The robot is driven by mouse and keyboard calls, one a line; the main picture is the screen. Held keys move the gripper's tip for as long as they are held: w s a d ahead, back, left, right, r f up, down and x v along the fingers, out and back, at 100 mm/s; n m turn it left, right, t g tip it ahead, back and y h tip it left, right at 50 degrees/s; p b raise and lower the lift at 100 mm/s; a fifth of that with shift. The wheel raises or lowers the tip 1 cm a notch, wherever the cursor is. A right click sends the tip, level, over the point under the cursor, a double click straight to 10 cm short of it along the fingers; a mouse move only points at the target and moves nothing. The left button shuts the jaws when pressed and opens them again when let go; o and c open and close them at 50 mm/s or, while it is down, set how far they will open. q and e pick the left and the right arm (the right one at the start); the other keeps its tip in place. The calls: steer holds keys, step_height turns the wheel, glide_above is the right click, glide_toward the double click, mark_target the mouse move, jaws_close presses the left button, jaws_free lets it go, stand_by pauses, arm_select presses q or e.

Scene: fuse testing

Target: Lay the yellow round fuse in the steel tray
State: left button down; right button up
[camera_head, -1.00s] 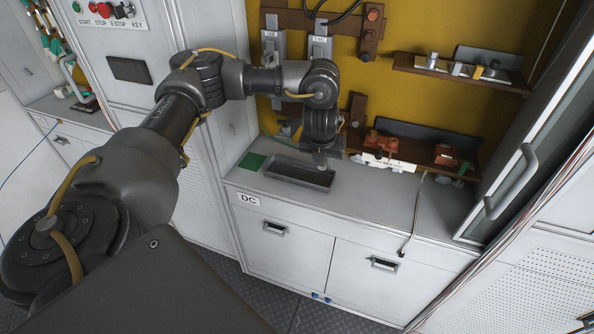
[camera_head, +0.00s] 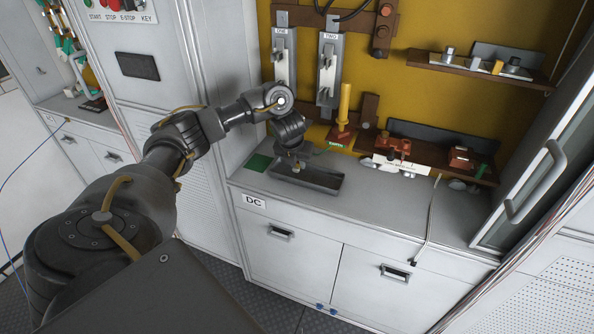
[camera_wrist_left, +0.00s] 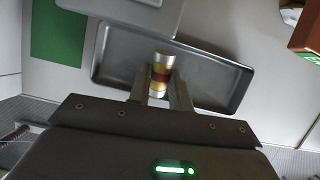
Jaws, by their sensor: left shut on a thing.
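The steel tray (camera_head: 325,183) is a dark, shallow rectangular tray on the grey counter. In the left wrist view the tray (camera_wrist_left: 225,85) lies below the gripper and looks empty on its visible floor. My left gripper (camera_head: 296,167) is over the left part of the tray. In the left wrist view the gripper (camera_wrist_left: 162,92) is shut on a round fuse (camera_wrist_left: 162,72) with silver end caps and a yellow and brown-red body. The fuse appears above the tray floor; the exact gap is hard to tell. My right gripper is not in view.
A green square (camera_head: 259,162) lies left of the tray. A yellow upright rod (camera_head: 344,105) stands behind the tray, with red-brown holders (camera_head: 392,148) to its right. Two switch units (camera_head: 329,70) hang on the yellow wall. The counter right of the tray is mostly free.

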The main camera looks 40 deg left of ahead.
mark_target(297, 169)
arm_select(q)
step_height(297, 169, down, 3)
steer(key=shift+r+b, duration=0.1)
steer(key=shift+b, duration=0.2)
steer(key=shift+f, duration=0.25)
steer(key=c, duration=1.3)
jaws_free()
steer(key=shift+f, duration=0.1)
